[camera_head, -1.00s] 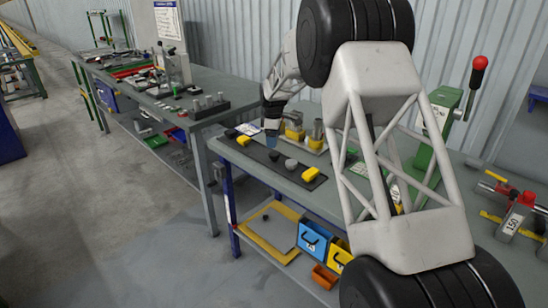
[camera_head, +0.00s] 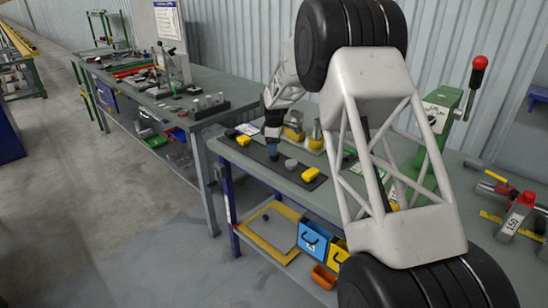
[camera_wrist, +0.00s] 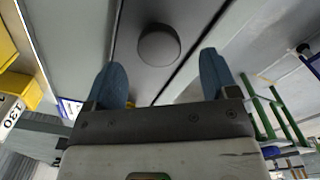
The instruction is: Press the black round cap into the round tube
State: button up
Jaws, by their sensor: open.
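My gripper (camera_head: 273,152) is open and points down over the dark strip (camera_head: 262,157) on the bench, its blue fingertips low near the strip. In the wrist view, a dark round cap (camera_wrist: 158,45) lies just beyond the gap between the fingers (camera_wrist: 163,62), and nothing is gripped. In the head view the fingertips cover the spot of the black cap. A grey round cap (camera_head: 291,164) lies just right of the gripper. Upright metal parts (camera_head: 317,130) stand behind the strip; I cannot tell which is the round tube.
Yellow pieces lie on the strip on both sides, one at the right (camera_head: 311,174) and one at the left (camera_head: 243,140). Yellow blocks (camera_head: 294,134) stand close behind my gripper. A green lever press (camera_head: 440,120) stands at the right. Blue and yellow bins (camera_head: 313,238) sit below the bench.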

jog(key=shift+d+f, duration=0.1)
jog(key=shift+f, duration=2.1)
jog(key=c, duration=1)
jog(key=shift+r, duration=0.1)
jog(key=shift+r, duration=0.65)
notch_tip(320, 180, up, 2)
jog(key=shift+r, duration=0.1)
jog(key=s, duration=0.5)
jog(key=s+d+r, duration=0.1)
jog(key=s, duration=0.4)
jog(key=s+d, duration=0.1)
jog(key=s, duration=0.4)
jog(key=shift+s+d+r, duration=0.2)
jog(key=shift+s+d, duration=0.05)
jog(key=shift+s, duration=0.15)
jog(key=shift+w, duration=0.1)
